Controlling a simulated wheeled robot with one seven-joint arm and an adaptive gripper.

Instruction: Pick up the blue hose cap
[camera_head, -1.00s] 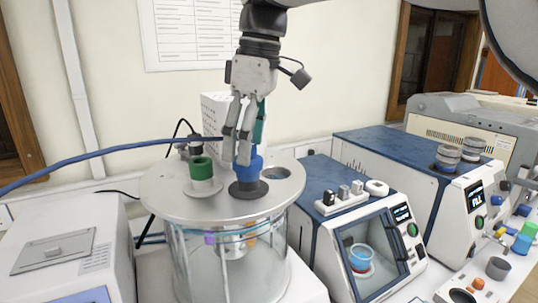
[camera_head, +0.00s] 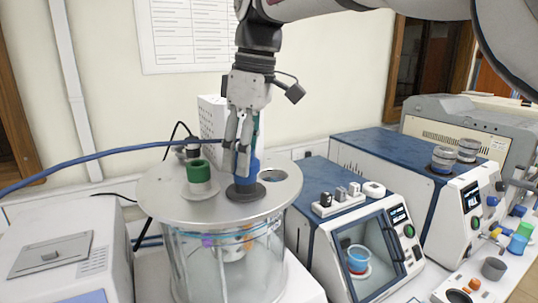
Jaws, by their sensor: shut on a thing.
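The blue hose cap (camera_head: 249,180) is upright in a dark ring on the round metal lid (camera_head: 222,205) of a glass vessel. My gripper (camera_head: 238,172) points down over it, with its fingers around the cap's upper part. The fingers are shut on the cap and hide part of it. The blue hose (camera_head: 90,157) comes in from the left edge and reaches the fingers; where it ends is hidden behind them.
A green cap (camera_head: 198,172) stands on the lid just left of the blue one. A blue-topped machine (camera_head: 320,210) stands close on the right, and a white box (camera_head: 65,245) on the left.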

